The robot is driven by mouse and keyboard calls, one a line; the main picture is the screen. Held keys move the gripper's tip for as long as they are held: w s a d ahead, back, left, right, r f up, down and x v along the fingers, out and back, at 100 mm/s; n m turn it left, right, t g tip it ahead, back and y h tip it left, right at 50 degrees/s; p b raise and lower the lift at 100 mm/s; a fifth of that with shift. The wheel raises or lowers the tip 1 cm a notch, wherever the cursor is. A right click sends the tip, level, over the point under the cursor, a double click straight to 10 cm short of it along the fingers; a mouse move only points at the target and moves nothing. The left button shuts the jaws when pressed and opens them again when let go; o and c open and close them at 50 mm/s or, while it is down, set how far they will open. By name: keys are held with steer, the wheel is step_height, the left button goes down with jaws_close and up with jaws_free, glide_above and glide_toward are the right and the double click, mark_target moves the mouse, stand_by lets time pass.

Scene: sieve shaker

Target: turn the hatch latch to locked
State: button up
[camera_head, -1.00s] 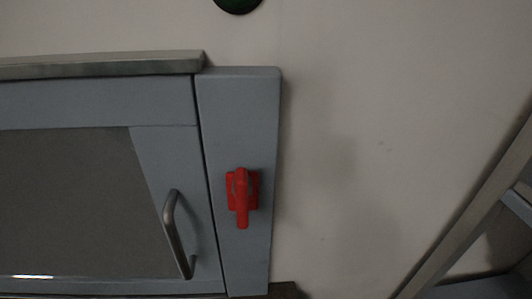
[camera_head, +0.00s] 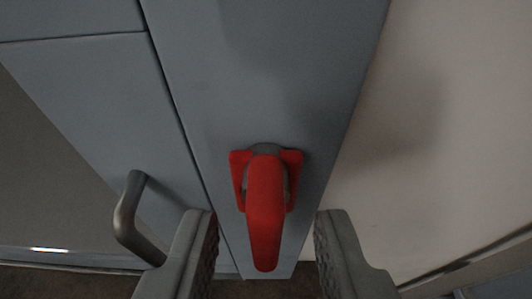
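The red hatch latch (camera_head: 265,205) is mounted on the grey-blue cabinet post (camera_head: 262,70), right of the hatch door. Its handle points down in the picture. My gripper (camera_head: 268,232) is open, with one grey padded finger on each side of the latch handle. Gaps show between the handle and both fingers; I cannot tell how deep the fingertips reach past the handle.
The hatch door (camera_head: 85,90) with a dark window is at the left. Its metal pull handle (camera_head: 128,215) stands out close to my left finger. A pale wall (camera_head: 450,140) lies to the right of the post.

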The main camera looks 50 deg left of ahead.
steer(key=shift+x, duration=1.5)
jaws_close()
